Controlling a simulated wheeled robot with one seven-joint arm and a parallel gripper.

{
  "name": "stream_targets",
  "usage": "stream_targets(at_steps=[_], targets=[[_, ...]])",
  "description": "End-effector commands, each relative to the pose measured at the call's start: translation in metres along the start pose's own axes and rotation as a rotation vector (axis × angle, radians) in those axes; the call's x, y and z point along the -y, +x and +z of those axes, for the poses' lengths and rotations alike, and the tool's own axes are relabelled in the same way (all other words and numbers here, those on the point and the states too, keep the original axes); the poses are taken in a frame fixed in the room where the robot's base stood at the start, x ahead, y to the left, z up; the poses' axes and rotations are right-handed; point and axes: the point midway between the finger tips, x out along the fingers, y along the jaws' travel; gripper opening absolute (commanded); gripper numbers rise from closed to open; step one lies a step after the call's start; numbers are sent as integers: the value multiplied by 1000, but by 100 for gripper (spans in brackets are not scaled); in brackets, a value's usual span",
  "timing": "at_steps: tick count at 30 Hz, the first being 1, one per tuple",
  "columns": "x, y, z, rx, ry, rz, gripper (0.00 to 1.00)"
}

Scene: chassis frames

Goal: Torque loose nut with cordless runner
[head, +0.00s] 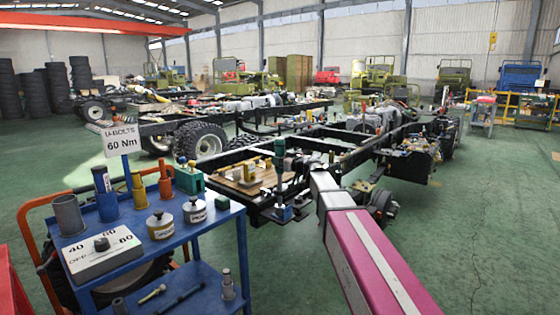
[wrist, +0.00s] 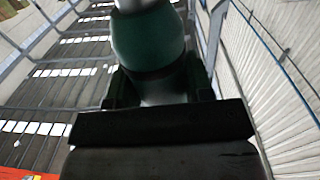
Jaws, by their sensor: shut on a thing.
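In the wrist view my gripper (wrist: 160,98) is shut on a dark green, rounded tool body, which I take to be the cordless runner (wrist: 148,42). A pale part shows at its top edge, and the rest of it is out of frame. In the head view my magenta and white arm reaches up from the lower right towards the near end of the chassis frame (head: 345,160). The loose nut cannot be made out.
A blue cart (head: 205,238) at left carries a dial box (head: 103,252), sockets, two labelled tins and a green block (head: 188,180). Its sign (head: 122,140) reads "U-BOLTS 60 Nm". Green floor (head: 480,220) is clear at right.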

Motion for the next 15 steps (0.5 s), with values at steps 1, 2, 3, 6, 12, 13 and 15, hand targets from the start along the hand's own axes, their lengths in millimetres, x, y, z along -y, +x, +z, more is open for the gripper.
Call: stream_targets(at_steps=[1, 2, 3, 6, 12, 13, 15], targets=[[0, 0, 0, -2, 1, 0, 0], [0, 0, 0, -2, 1, 0, 0], [0, 0, 0, -2, 1, 0, 0], [0, 0, 1, -2, 1, 0, 0], [0, 0, 3, -2, 2, 0, 0], [0, 0, 3, -2, 2, 0, 0], [0, 0, 4, -2, 2, 0, 0]])
